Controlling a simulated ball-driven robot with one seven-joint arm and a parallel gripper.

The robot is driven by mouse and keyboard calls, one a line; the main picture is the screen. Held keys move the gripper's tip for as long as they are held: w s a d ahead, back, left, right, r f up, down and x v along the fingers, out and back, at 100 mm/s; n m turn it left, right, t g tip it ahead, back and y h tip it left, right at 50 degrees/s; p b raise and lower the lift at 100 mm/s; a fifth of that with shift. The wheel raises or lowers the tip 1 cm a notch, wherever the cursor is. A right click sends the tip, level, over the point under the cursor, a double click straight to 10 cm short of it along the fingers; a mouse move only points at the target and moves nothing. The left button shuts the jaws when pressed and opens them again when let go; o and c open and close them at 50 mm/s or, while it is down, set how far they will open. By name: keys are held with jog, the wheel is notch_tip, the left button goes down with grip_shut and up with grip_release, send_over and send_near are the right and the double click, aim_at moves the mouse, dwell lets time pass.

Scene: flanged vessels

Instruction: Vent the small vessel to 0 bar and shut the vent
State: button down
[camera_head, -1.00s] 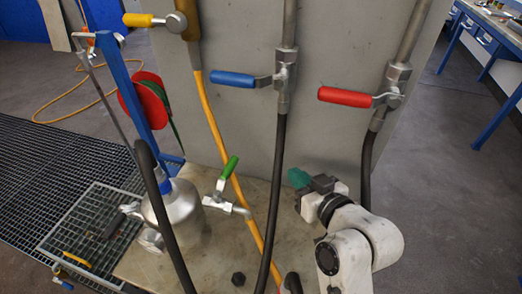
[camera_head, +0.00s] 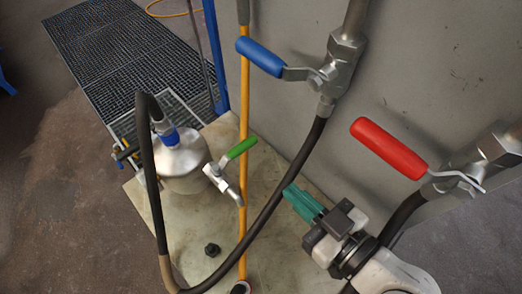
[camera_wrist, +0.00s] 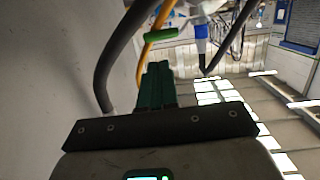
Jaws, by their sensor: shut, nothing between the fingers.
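The small vessel (camera_head: 185,165) is a silvery, rounded metal vessel with a blue band at its neck, standing on a pale plate. A valve with a green lever handle (camera_head: 240,148) sits at its right side; I take it for the vent. Its lever points up and right, and a short metal outlet slants down and right. I cannot tell whether it is open. No pressure gauge is readable. My gripper (camera_head: 292,192) has green fingers, shut and empty, right of the green lever and apart from it. In the wrist view, the gripper (camera_wrist: 158,66) points towards the green lever (camera_wrist: 166,36).
A black hose (camera_head: 290,180) loops between the vessel and my gripper. A blue lever (camera_head: 260,56) and a red lever (camera_head: 389,148) stick out from the grey panel (camera_head: 420,60). A dark bolt (camera_head: 212,250) stands on the plate.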

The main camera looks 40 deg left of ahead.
aim_at(247, 149)
jog(key=p+x, duration=0.3)
jog(key=x, duration=0.9)
jog(key=shift+w+a+f+b, duration=0.2)
jog(key=shift+a+b, duration=0.2)
jog(key=shift+b, duration=0.2)
jog(key=shift+r, duration=0.15)
jog(key=shift+a, duration=0.15)
